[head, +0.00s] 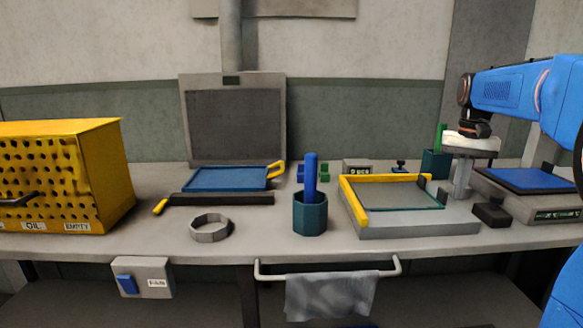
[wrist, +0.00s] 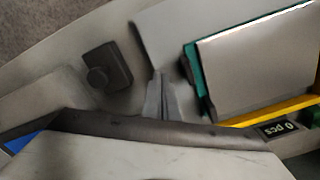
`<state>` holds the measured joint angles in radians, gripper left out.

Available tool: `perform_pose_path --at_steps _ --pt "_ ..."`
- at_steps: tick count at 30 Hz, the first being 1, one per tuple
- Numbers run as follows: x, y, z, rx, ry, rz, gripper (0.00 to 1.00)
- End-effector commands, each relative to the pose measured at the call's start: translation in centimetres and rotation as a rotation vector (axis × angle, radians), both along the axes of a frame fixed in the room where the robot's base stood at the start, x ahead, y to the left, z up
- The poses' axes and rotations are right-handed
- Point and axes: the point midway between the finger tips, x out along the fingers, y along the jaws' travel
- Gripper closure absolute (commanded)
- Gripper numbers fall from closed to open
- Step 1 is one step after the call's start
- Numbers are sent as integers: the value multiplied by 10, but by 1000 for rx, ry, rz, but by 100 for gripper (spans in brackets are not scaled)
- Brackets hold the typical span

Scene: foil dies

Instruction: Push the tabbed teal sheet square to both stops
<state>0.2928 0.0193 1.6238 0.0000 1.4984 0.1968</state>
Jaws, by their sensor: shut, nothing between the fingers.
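The sheet (head: 398,195) lies flat on a pale grey block (head: 420,226), with a grey top and teal showing along its front and right edges. A yellow stop (head: 355,205) runs along its left side and another yellow stop (head: 385,179) along its back. Whether it touches either stop, I cannot tell. In the wrist view the sheet (wrist: 255,62) shows a teal left edge, with a small dark piece beside it. My gripper (head: 459,192) is shut and empty, just right of the sheet. In the wrist view its fingertips (wrist: 160,85) are apart from the teal edge.
A dark block (head: 491,215) with a knob sits right of the grey block. A teal cup (head: 310,215) with a blue handle stands to the left. A small counter display (head: 357,167) is behind the back stop. A blue-topped device (head: 530,180) stands at the right.

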Motion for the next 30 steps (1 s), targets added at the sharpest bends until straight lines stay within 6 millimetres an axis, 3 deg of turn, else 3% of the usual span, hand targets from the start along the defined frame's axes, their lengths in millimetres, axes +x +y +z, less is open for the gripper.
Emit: perform_pose_path --at_steps 30 --pt "-1 28 0 0 0 1 100"
